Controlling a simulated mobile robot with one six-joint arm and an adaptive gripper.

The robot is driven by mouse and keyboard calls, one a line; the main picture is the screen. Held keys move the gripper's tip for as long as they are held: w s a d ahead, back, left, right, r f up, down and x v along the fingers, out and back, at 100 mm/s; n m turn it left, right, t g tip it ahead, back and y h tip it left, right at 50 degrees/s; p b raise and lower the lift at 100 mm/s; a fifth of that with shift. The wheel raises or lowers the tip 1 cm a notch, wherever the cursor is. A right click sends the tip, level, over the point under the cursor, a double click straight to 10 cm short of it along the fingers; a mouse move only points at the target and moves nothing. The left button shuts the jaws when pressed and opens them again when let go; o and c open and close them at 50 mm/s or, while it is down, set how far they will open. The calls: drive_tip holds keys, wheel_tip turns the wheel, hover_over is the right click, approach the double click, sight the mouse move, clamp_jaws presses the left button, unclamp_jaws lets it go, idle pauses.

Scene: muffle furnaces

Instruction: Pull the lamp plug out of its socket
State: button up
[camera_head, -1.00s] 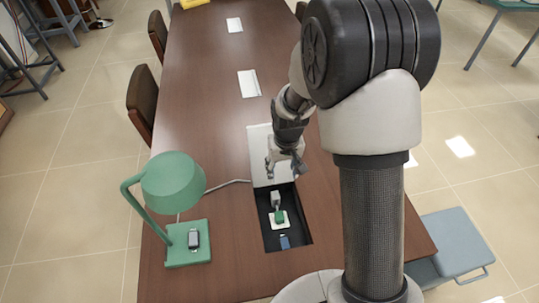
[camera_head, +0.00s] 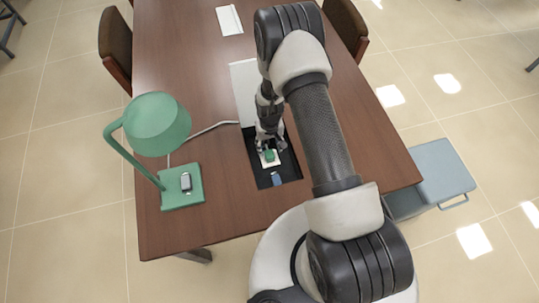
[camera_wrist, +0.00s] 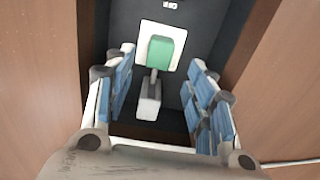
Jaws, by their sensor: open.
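A green block (camera_wrist: 160,52), apparently the lamp plug, sits on a square white socket plate (camera_wrist: 176,30) inside a dark recess in the table. A grey block (camera_wrist: 149,97) on a short stem adjoins it on the near side. In the head view the green block (camera_head: 269,155) and white plate (camera_head: 268,164) show just below my gripper (camera_head: 270,144). My gripper (camera_wrist: 163,62) is open, its blue-padded fingers on either side of the green and grey blocks with visible gaps. I cannot tell whether the fingertips reach the green block's depth. The green lamp (camera_head: 157,124) stands at left.
The recess (camera_head: 264,181) has dark walls, close around my fingers, and a small blue item (camera_head: 277,179). A pale lid (camera_head: 243,85) lies behind it. A grey cord (camera_head: 210,130) runs from the lamp toward it. The wooden tabletop (camera_head: 180,80) is mostly clear. Chairs (camera_head: 116,45) stand alongside.

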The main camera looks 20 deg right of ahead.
sight(270, 154)
wheel_tip(270, 154, down, 8)
drive_tip(key=shift+r+b, duration=0.15)
drive_tip(key=shift+b, duration=0.55)
drive_tip(key=shift+c, duration=0.2)
clamp_jaws()
drive_tip(key=shift+r, duration=0.1)
